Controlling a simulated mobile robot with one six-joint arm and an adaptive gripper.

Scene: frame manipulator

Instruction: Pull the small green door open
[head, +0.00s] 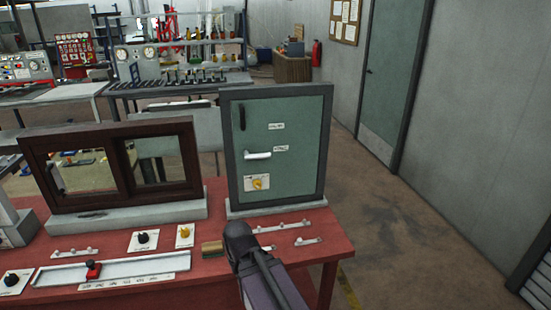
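The small green door (292,175) stands upright in a dark grey frame on the red table, right of centre in the head view. It looks shut in its frame. It has a dark vertical handle (242,117) at the upper left, a white lever handle (257,155) below it, and a yellow knob (258,184) on a white plate near the bottom. My gripper (239,236) is dark and lies in front of and below the door, over the table's front part. It appears apart from the handles. Its fingers do not show clearly enough to tell their opening.
A brown-framed window (113,128) stands left of the door. Open floor (400,240) lies to the right. A large green door (393,70) is in the far wall.

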